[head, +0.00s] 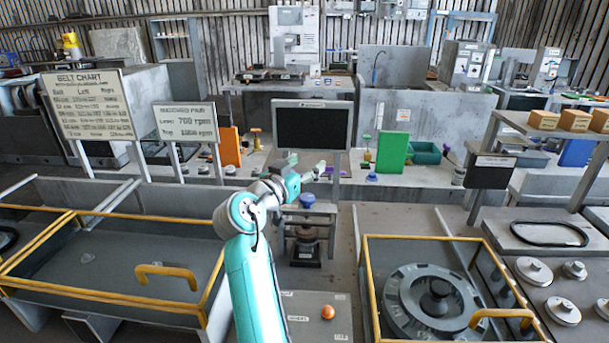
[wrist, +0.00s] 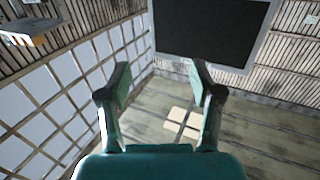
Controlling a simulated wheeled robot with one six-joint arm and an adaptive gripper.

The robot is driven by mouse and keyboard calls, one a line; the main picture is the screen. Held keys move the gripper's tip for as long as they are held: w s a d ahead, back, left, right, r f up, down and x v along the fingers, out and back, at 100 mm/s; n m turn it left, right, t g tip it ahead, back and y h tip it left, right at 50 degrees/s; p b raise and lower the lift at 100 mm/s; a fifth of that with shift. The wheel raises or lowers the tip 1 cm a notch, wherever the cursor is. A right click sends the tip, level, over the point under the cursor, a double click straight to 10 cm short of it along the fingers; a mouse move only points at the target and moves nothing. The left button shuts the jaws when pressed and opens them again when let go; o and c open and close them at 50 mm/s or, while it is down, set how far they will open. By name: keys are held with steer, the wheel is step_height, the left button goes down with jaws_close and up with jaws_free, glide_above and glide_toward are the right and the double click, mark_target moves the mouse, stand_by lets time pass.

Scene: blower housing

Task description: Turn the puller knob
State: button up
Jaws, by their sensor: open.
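A blue knob (head: 307,200) sits on top of a small grey stand (head: 318,211) near the middle of the head view. A dark round-bodied device (head: 306,246) stands below it. No readable label marks the puller knob, so I cannot tell for sure that the blue one is it. My gripper (head: 320,171) is above and slightly right of the blue knob, apart from it, in front of the dark screen's post. In the wrist view my gripper (wrist: 160,80) is open, with nothing between its fingers. The blue knob does not show in the wrist view.
A dark screen (head: 312,128) stands just behind my gripper and also shows in the wrist view (wrist: 210,28). An orange ball-shaped knob (head: 327,312) sits on a grey panel below. Yellow-framed enclosures stand left (head: 110,292) and right (head: 430,238). A green block (head: 392,152) stands behind.

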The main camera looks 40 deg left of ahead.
mark_target(307, 202)
steer(key=s+d+f+n+y, duration=0.1)
steer(key=f, duration=0.1)
steer(key=s+d+f+n+g+y, duration=0.1)
steer(key=f+y, duration=0.1)
steer(key=f, duration=0.1)
steer(key=d+f+n+y, duration=0.1)
steer(key=f, duration=0.1)
steer(key=shift+s+d+f+g+y, duration=0.1)
steer(key=shift+s+f+g+y, duration=0.15)
steer(key=shift+s+g+y, duration=0.15)
steer(key=s+d+f+n+g+y, duration=0.2)
steer(key=s+d+n+y, duration=0.15)
steer(key=s, duration=0.25)
steer(key=shift+m+y, duration=0.25)
steer(key=x, duration=1.1)
steer(key=shift+w+d, duration=0.15)
steer(key=shift+d, duration=0.1)
steer(key=c, duration=1.1)
